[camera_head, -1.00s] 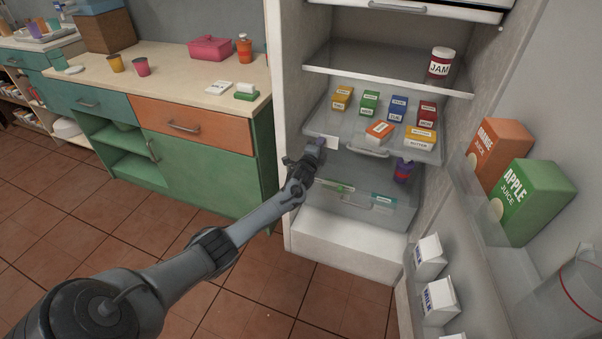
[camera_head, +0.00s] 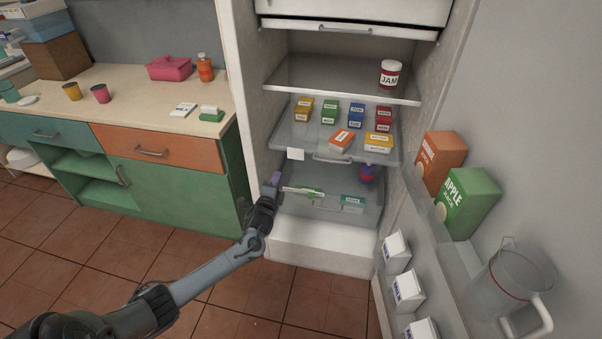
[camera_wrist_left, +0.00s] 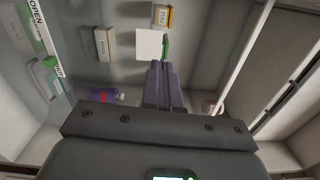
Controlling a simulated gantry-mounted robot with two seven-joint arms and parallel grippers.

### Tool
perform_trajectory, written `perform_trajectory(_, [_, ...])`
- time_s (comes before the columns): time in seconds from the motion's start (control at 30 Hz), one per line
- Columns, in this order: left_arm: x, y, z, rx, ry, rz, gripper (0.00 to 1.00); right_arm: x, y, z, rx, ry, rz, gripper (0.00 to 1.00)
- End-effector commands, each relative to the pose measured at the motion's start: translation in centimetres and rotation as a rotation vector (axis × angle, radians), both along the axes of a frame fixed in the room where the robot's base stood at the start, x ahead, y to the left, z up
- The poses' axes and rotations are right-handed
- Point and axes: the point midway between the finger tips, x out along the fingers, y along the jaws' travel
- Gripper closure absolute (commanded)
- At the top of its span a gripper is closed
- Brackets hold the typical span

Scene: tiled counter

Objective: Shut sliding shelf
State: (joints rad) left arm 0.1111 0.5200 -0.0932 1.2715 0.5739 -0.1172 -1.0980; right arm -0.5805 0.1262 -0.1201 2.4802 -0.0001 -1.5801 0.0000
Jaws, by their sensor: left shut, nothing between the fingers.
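The sliding shelf (camera_head: 308,142) is a clear tray in the open fridge, with a handle (camera_head: 332,159) on its front edge and several small boxes on it. It appears to sit partly forward of the fridge interior. A white tag (camera_head: 295,154) hangs at its front left; a white square, likely this tag, shows ahead of the fingers in the left wrist view (camera_wrist_left: 149,44). My left gripper (camera_head: 277,179) is shut and empty, just below and left of the shelf's front left corner. In the wrist view its fingers (camera_wrist_left: 162,70) are together. Contact with the shelf cannot be told. My right gripper is out of view.
A clear drawer (camera_head: 350,217) with items lies below the shelf. A fixed shelf with a jam jar (camera_head: 389,74) is above. The open fridge door at right holds juice cartons (camera_head: 468,203), milk cartons (camera_head: 408,288) and a jug (camera_head: 508,290). A green cabinet (camera_head: 180,195) stands left.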

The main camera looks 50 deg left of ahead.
Motion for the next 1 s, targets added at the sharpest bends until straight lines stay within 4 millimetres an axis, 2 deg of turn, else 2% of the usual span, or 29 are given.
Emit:
perform_trajectory(0.03, [0.0,-0.7,0.7,0.045,0.007,0.006,1.00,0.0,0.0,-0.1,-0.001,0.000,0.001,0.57])
perform_trajectory(0.1, [0.9,-3.4,-0.7,0.087,0.000,0.009,1.00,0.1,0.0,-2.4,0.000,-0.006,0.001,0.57])
perform_trajectory(0.3, [3.5,-9.5,-2.5,0.107,-0.070,0.006,1.00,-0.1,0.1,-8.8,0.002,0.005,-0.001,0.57])
perform_trajectory(0.5, [5.6,-14.0,-3.6,0.059,-0.152,-0.016,1.00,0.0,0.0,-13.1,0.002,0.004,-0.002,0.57])
perform_trajectory(0.6, [6.3,-15.3,-3.9,0.043,-0.174,-0.028,1.00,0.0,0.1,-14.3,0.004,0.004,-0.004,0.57])
perform_trajectory(0.73, [6.9,-15.7,-4.0,0.034,-0.189,-0.032,1.00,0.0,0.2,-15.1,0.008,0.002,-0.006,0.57])
perform_trajectory(1.0, [9.0,-14.2,-3.4,0.036,-0.194,-0.032,1.00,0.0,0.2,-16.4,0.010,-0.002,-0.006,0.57])
